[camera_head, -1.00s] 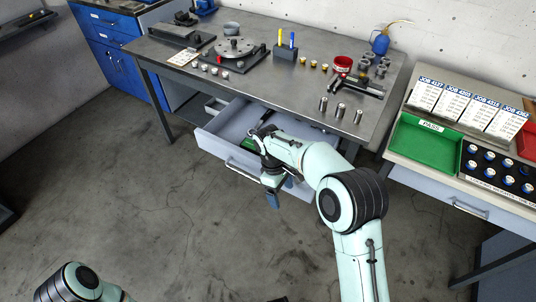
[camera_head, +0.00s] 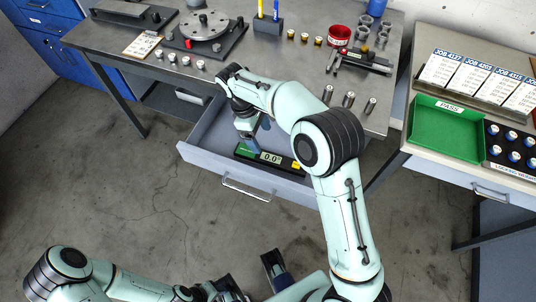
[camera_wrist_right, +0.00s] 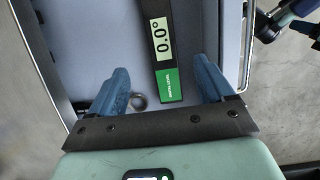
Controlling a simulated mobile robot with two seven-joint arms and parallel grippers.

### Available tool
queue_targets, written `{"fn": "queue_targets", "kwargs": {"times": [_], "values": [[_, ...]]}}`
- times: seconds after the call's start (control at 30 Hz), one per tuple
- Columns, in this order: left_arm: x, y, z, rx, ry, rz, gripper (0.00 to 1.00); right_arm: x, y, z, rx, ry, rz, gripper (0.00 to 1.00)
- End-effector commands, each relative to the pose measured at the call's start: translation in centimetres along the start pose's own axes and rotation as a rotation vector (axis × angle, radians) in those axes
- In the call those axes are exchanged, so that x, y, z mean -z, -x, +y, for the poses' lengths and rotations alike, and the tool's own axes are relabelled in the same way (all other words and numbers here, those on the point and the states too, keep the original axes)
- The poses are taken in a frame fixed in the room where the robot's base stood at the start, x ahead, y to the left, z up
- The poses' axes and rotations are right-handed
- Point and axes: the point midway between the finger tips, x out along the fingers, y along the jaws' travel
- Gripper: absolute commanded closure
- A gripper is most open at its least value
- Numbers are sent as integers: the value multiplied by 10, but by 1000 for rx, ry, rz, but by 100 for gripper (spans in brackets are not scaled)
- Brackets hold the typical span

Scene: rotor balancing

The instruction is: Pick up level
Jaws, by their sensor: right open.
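The digital level (camera_head: 283,164) is a black bar with a green end and a lit display reading 0.0°. It lies in the open drawer (camera_head: 200,160); the wrist view shows its display and green end (camera_wrist_right: 169,86). My right gripper (camera_head: 247,143) is inside the drawer area above the green end, pointing down. In the wrist view the two blue fingers (camera_wrist_right: 165,82) are wide apart, with the level's green end between them in the picture and nothing held.
On the workbench (camera_head: 130,60) above are a rotor fixture (camera_head: 204,25), a caliper (camera_head: 362,62) and metal cylinders (camera_head: 349,99). A green tray (camera_head: 447,130) stands at right.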

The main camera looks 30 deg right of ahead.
Motion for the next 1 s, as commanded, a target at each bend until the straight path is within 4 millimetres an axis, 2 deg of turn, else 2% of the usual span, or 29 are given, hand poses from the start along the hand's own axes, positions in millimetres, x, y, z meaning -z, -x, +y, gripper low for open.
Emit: {"fn": "queue_targets", "kwargs": {"times": [0.03,0.2,0.47,0.7,0.83,1.0], "values": [[1,-3,-1,-1,0,3,57,0,-13,0,2,-1,-4,19],[4,-6,-1,-2,-1,12,57,0,-42,0,1,0,-4,19],[6,-8,-1,-3,-2,16,57,0,-61,-1,1,0,-2,19],[9,-13,-2,-5,-3,24,57,-2,-97,-2,0,-1,-3,19],[9,-14,-2,-6,-3,26,57,-2,-105,-2,0,-1,-2,19],[9,-13,-1,-6,-3,26,57,-2,-105,-2,-1,-1,0,19]]}}
